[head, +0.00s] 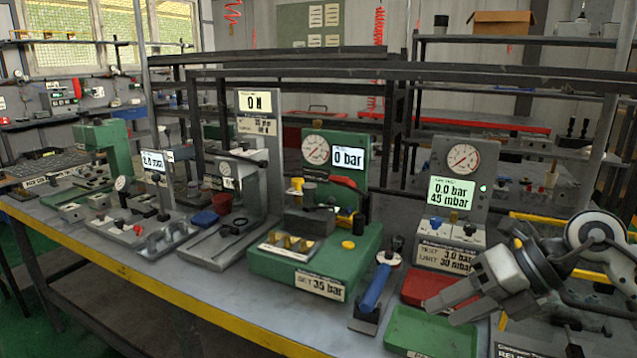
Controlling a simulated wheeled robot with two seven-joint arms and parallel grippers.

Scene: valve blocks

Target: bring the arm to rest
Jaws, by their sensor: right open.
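My right gripper (448,306) is at the right of the head view, its arm coming in from the right edge. It is open, with nothing seen between its fingers. It hangs over the red tray (418,287) and the green tray (430,334) at the bench's front right and covers part of them. I cannot tell whether it touches either tray. My left gripper is not in view.
A grey gauge panel (462,160) showing 0.0 bar stands behind the gripper. A green test block (270,262) and a blue-handled tool (375,287) lie to its left. A yellow frame (545,217) is at the right. The bench's yellow front edge (150,284) is clear.

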